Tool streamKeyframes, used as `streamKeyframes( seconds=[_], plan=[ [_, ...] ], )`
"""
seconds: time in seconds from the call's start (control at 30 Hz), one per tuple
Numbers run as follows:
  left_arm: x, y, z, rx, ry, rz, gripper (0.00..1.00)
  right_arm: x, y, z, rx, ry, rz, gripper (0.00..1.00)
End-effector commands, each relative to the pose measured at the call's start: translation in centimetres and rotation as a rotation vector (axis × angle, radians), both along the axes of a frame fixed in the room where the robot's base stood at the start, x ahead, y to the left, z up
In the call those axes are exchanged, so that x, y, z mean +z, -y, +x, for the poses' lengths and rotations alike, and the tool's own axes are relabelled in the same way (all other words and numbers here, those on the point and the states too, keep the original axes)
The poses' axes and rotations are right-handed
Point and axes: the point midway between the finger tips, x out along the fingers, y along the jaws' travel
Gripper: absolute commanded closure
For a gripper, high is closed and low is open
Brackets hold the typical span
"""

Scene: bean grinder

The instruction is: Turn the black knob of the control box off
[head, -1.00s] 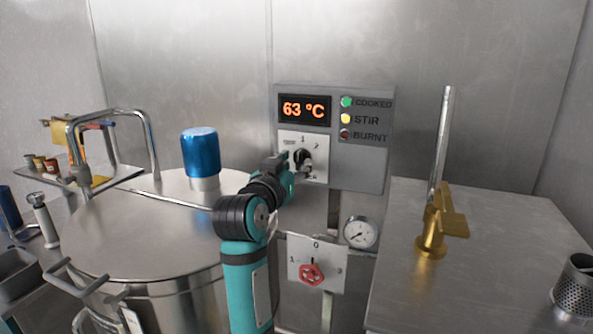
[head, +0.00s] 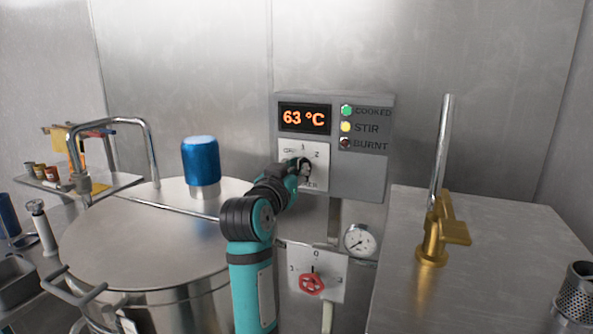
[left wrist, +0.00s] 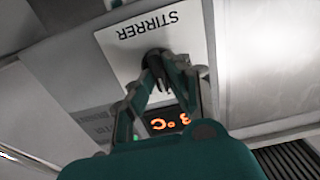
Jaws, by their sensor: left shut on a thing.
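The grey control box (head: 360,180) hangs on the back wall. Its display (head: 304,118) reads 63 °C in orange. The black knob (head: 306,171) sits on the white STIRRER plate (head: 320,178), below the marks OFF, 1 and 2. My left gripper (head: 297,169) reaches it from the left and is shut on it, hiding part of it. In the left wrist view the plate (left wrist: 165,30) appears upside down, with the fingertips (left wrist: 156,74) around the knob (left wrist: 152,58). Where the knob points is unclear. My right gripper is not in view.
A large steel kettle (head: 130,255) with a blue-capped part (head: 201,162) stands left of my arm. A red valve knob (head: 312,283) and a gauge (head: 360,240) are below the box. A steel cabinet (head: 490,270) with a brass tap (head: 437,235) stands to the right.

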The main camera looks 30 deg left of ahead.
Motion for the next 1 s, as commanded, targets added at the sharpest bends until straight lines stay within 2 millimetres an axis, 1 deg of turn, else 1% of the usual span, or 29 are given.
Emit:
streamKeyframes(
  seconds=[0.17, 0.37, 0.8, 1.0],
  plan=[
    [0.1, 0.0, 0.0, 0.0, 0.005, -0.025, 1.0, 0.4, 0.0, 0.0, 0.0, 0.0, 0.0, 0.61],
    [0.2, 0.0, 0.0, 0.0, 0.025, -0.116, 1.0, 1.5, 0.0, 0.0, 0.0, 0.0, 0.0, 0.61],
    [0.2, -0.2, 0.0, 0.001, 0.109, -0.471, 1.0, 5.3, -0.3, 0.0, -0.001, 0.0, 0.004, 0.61],
    [0.1, -0.2, 0.0, 0.001, 0.144, -0.612, 1.0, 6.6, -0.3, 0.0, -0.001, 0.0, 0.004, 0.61]
  ],
)
